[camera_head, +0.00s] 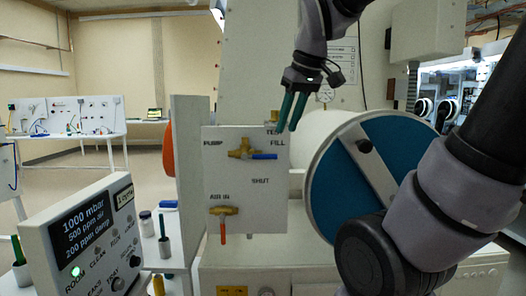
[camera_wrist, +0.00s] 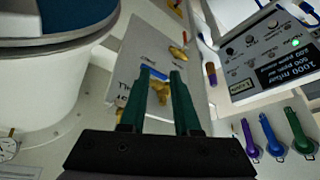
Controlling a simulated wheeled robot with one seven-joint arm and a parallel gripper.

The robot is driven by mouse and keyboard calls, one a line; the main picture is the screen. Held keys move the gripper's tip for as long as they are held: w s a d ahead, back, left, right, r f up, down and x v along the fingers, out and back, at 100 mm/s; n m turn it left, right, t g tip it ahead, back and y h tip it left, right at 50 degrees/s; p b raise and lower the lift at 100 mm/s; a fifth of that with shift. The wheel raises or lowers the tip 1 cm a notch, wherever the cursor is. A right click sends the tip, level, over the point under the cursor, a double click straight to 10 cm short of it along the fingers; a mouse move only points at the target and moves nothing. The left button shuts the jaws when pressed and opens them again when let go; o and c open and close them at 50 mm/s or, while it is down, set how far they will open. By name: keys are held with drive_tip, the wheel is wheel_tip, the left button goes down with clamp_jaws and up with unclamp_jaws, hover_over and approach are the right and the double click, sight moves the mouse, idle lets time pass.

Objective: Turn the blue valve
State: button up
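The blue valve has a brass body and a blue handle (camera_head: 264,156) on the upright white panel (camera_head: 250,205). The handle points right, level, below the FILL label, with PUMP at left and SHUT below. My gripper (camera_head: 286,122) has two green fingers, apart and empty, above and right of the handle. Contact cannot be seen. The fingers partly hide the panel's lettering.
A second brass valve with a red handle (camera_head: 223,228) hangs down by AIR IN. A large blue round door (camera_head: 335,190) stands close right of the panel. A display box (camera_head: 85,235) reading 1000 mbar stands at front left. Coloured tools (camera_wrist: 268,135) stand beside it in the wrist view.

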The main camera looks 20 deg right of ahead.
sight(264, 155)
drive_tip(key=w+a+r+n+g+h, duration=0.2)
drive_tip(key=w+a+n+g, duration=0.1)
drive_tip(key=w+n, duration=0.7)
drive_tip(key=shift+n, duration=0.7)
drive_tip(key=f, duration=1)
drive_tip(key=shift+w+d+f, duration=0.1)
drive_tip(key=shift+w+f, duration=0.1)
drive_tip(key=shift+w, duration=0.1)
clamp_jaws()
